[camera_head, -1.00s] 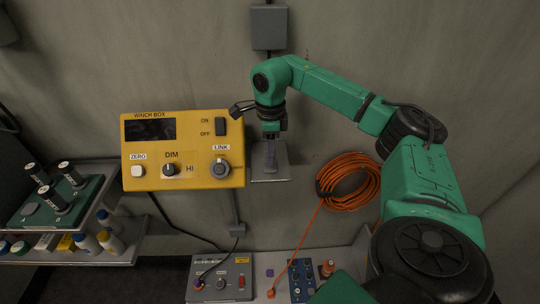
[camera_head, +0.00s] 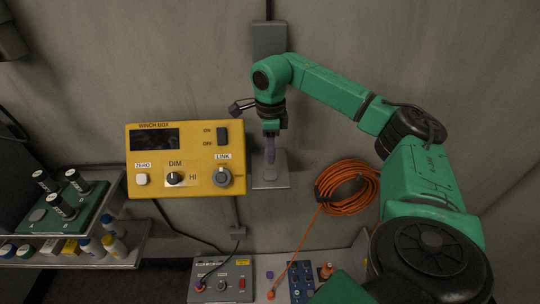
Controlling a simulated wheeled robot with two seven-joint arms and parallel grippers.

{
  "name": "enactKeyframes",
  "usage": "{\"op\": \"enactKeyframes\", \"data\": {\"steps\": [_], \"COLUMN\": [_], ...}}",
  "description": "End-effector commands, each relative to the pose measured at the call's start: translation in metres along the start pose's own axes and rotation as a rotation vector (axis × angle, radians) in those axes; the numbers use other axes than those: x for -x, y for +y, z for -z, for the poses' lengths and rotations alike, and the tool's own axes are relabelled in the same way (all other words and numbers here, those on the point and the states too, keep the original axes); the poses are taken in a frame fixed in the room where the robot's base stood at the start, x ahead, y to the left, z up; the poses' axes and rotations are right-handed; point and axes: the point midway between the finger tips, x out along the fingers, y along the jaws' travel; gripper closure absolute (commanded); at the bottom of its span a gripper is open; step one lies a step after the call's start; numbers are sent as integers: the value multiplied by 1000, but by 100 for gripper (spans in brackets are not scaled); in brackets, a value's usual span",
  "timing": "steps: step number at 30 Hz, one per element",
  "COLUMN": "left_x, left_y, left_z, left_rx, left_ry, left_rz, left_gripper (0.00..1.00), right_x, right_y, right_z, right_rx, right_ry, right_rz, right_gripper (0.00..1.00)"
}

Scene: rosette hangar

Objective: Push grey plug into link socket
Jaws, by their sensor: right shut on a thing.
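The yellow winch box (camera_head: 205,137) is on the wall at left of centre. Its LINK socket (camera_head: 222,177) is a round grey fitting at the lower right of its face. My right gripper (camera_head: 270,136) is to the right of the box, pointing down. It is shut on a slim purple-grey piece, seemingly the grey plug (camera_head: 270,152). The plug hangs upright in front of a grey wall holder (camera_head: 271,183). I cannot tell whether it touches the holder. The plug is to the right of the LINK socket and apart from it. My left gripper is not in view.
An orange cable coil (camera_head: 347,188) hangs to the right of the holder. A grey control box (camera_head: 221,279) and a blue panel (camera_head: 300,280) are on the bench below. A shelf with a green tray (camera_head: 62,211) and bottles stands at left.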

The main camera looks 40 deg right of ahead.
Motion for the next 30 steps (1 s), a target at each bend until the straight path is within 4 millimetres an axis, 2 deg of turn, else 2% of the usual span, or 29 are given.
{"op": "enactKeyframes", "data": {"steps": [7,11,16,18,21,25,30], "left_x": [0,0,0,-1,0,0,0], "left_y": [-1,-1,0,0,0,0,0], "left_z": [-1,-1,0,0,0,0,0], "left_rx": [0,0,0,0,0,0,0], "left_ry": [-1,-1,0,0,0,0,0], "left_rz": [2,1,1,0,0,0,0], "left_gripper": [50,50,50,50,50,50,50], "right_x": [0,9,38,40,37,37,36], "right_y": [1,10,45,68,98,123,135], "right_z": [-2,-22,-75,-96,-116,-127,-130], "right_rx": [7,93,373,526,722,892,983], "right_ry": [3,47,209,292,378,428,440], "right_rz": [2,35,188,298,469,650,758], "right_gripper": [100,100,100,100,100,100,100]}}
